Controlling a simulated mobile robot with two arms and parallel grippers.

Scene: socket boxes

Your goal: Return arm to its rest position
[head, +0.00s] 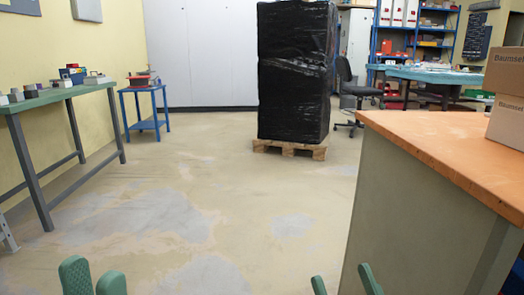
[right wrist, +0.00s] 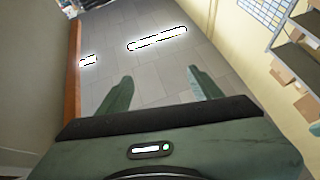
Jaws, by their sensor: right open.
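My left gripper (head: 93,277) shows at the bottom left of the head view, with two green fingertips a small gap apart and nothing visible between them. My right gripper (head: 343,281) shows at the bottom of the head view, beside the orange-topped counter. Its fingers also show in the right wrist view (right wrist: 158,88), spread apart and empty. Both arms are otherwise out of the head view.
An orange-topped counter (head: 440,140) with cardboard boxes (head: 506,85) stands close on the right. A black wrapped stack (head: 295,75) on a pallet (head: 290,149) stands ahead. A green-topped table (head: 55,95) is at left. The floor (head: 200,200) between is clear.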

